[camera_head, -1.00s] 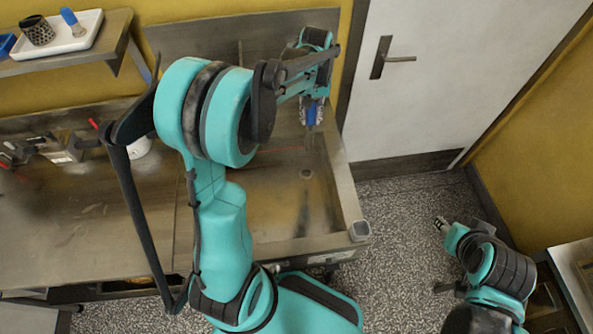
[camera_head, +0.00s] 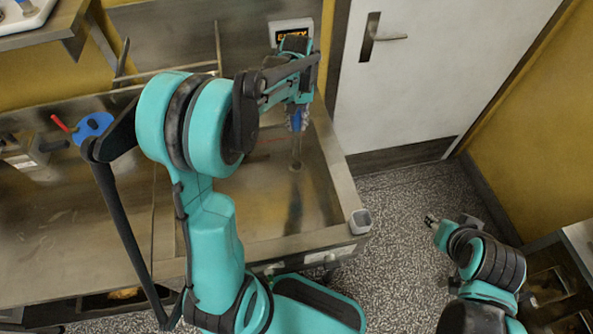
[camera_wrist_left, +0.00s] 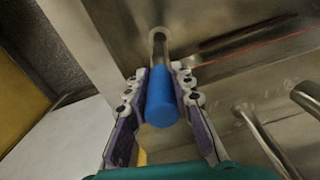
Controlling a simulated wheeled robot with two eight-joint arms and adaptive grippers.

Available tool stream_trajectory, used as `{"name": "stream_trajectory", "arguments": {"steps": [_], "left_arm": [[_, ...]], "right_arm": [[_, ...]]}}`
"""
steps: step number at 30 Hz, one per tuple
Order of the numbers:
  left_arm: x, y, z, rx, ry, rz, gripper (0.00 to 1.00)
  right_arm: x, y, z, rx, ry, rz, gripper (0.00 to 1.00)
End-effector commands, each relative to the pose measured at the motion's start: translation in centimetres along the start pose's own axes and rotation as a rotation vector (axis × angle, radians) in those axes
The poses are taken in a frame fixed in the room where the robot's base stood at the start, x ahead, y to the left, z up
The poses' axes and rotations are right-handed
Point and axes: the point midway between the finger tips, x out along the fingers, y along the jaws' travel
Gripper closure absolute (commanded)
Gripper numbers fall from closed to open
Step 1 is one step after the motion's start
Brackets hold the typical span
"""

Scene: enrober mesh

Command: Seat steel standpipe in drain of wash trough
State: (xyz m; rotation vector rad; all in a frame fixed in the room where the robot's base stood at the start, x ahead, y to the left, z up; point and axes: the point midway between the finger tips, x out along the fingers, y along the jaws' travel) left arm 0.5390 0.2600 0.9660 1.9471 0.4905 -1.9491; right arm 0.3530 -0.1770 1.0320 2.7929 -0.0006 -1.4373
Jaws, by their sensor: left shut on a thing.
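The steel standpipe (camera_head: 297,150) has a blue grip (camera_head: 296,119). My left gripper (camera_head: 298,112) is shut on the blue grip above the wash trough (camera_head: 250,208). In the left wrist view, the blue grip (camera_wrist_left: 162,98) is between both fingers and the steel tube (camera_wrist_left: 158,48) runs away beyond it. In the head view, the tube's lower end overlaps the drain spot (camera_head: 295,167) in the trough floor. I cannot tell whether the tube is in the drain or just above it.
A lit display (camera_head: 291,35) is on the wall behind the trough. Bent steel tubes (camera_wrist_left: 262,135) show beside my left gripper in the wrist view. A grey cup-like piece (camera_head: 360,220) is at the trough's front right corner. A white door (camera_head: 430,75) stands to the right.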

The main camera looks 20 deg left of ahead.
Motion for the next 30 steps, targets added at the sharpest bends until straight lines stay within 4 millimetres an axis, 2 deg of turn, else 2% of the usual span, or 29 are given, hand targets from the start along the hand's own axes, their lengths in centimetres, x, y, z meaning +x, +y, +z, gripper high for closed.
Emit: {"name": "stream_trajectory", "arguments": {"steps": [7, 14, 20, 30], "left_arm": [[4.8, 0.0, 0.0, 0.000, 0.000, 0.000, 1.00], [6.8, 0.0, 0.0, 0.000, 0.000, 0.000, 1.00], [9.7, 0.0, 0.0, 0.000, 0.000, 0.000, 1.00], [10.1, 0.0, 0.0, 0.000, 0.000, 0.000, 1.00]], "right_arm": [[1.7, 0.0, 1.2, 0.000, 0.000, 0.000, 0.60], [2.2, 0.0, 1.6, 0.000, 0.000, 0.000, 0.60], [3.2, 0.0, 2.3, 0.000, 0.000, 0.000, 0.60], [3.2, 0.0, 2.3, 0.000, 0.000, 0.000, 0.60]]}}
